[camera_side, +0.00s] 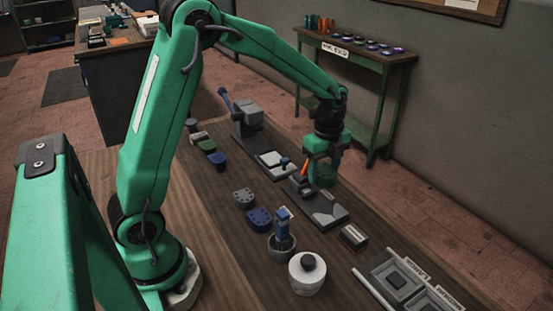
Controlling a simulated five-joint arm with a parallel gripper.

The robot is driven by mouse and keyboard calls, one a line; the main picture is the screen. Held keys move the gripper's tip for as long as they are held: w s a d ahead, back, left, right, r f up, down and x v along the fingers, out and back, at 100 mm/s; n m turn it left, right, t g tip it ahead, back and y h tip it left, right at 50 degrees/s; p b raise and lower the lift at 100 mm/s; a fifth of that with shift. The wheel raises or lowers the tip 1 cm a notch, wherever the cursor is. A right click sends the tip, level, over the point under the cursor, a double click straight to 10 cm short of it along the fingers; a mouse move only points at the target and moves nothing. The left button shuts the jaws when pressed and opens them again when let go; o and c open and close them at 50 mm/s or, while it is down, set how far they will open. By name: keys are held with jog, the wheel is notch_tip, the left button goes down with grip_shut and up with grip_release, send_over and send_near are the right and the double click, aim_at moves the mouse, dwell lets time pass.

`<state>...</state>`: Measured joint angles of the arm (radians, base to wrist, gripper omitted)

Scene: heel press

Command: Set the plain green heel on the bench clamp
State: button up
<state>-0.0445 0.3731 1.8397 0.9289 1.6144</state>
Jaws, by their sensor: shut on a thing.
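My gripper (322,163) hangs at the end of my arm over the right side of the bench. It is shut on a small dark green heel (327,177), partly hidden by the fingers. The heel is above or close behind a dark grey plate-like fixture (327,211) with a lighter patch; I cannot tell whether they touch. Beside it is a pale-topped fixture (272,160) with a blue knob. I cannot tell for certain which fixture is the bench clamp. An orange piece (304,169) shows by the left finger.
A grey press (246,117) with a blue lever stands at the back. Several heel-like blocks (217,158) lie in a row at left. Grey and blue blocks (259,219), a cup with a blue-handled tool (283,232), a white pot (307,273) and labelled trays (393,284) occupy the front.

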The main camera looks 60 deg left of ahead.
aim_at(320, 208)
jog(key=shift+f, duration=0.15)
jog(key=shift+f, duration=4.25)
jog(key=shift+f, duration=0.6)
jog(key=o, duration=1.3)
jog(key=shift+r, duration=0.15)
jog(key=shift+r, duration=3.75)
